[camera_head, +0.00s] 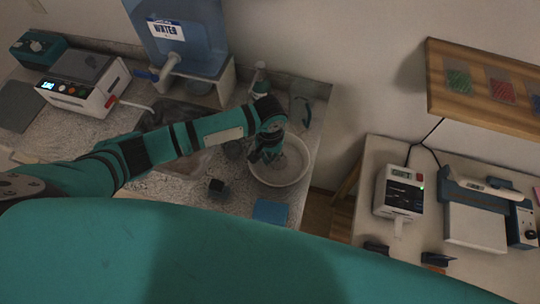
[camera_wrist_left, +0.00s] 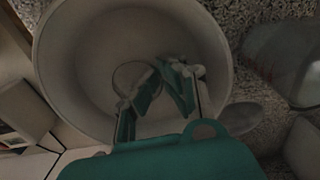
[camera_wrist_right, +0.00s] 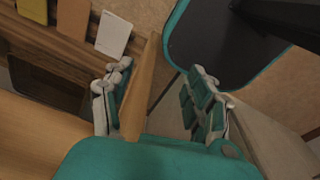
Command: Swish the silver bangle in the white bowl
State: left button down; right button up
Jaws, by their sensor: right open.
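The white bowl (camera_head: 291,178) stands on the speckled counter, and it fills much of the left wrist view (camera_wrist_left: 62,75). My left gripper (camera_head: 266,157) reaches down into the bowl. In the left wrist view its fingertips (camera_wrist_left: 162,70) come close together at the edge of a thin silver bangle (camera_wrist_left: 116,73), which they appear to pinch. The bangle is inside the bowl's outline; its height above the bottom is hard to tell. My right gripper (camera_wrist_right: 163,92) is open and empty, away from the bowl, and does not show in the head view.
A water dispenser (camera_head: 200,38) stands behind the sink. A small dark container (camera_head: 217,187) and blue square (camera_head: 270,211) are near the bowl. A clear vessel (camera_wrist_left: 285,60) is right of it in the left wrist view. A wooden post (camera_wrist_right: 143,85) shows between my right fingers.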

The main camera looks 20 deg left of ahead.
pick_arm(q)
jog(key=shift+r, duration=4.15)
dwell(0.8)
notch_tip(320, 180, up, 4)
dwell(0.4)
